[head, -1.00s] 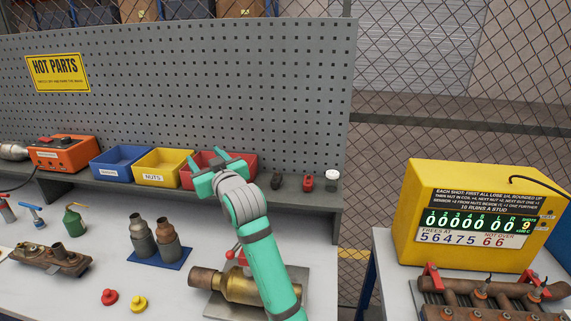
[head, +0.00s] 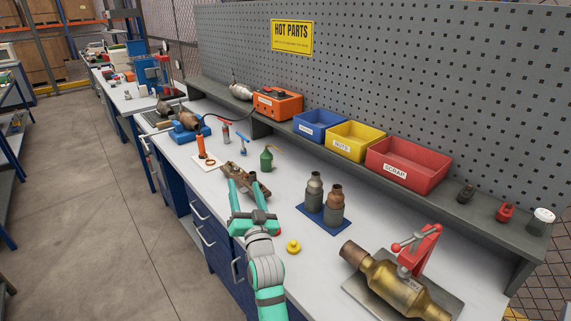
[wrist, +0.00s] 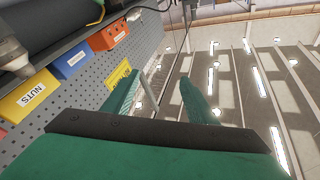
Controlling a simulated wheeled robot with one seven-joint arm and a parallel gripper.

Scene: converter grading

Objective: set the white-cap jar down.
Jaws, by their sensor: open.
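The white-cap jar (head: 541,221) stands upright at the right end of the grey shelf, beside a small red item. My gripper (head: 247,184) is over the front left part of the bench, far left of the jar. Its teal fingers are spread apart with nothing held between them. In the wrist view my gripper (wrist: 160,95) also shows apart and empty, and the jar does not show there.
The shelf (head: 478,207) carries blue, yellow and red bins (head: 408,165) and an orange box (head: 277,105). Two metal canisters (head: 333,203) stand on a blue mat. A yellow knob (head: 293,247) lies near my arm. A brass converter (head: 390,285) lies at front right.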

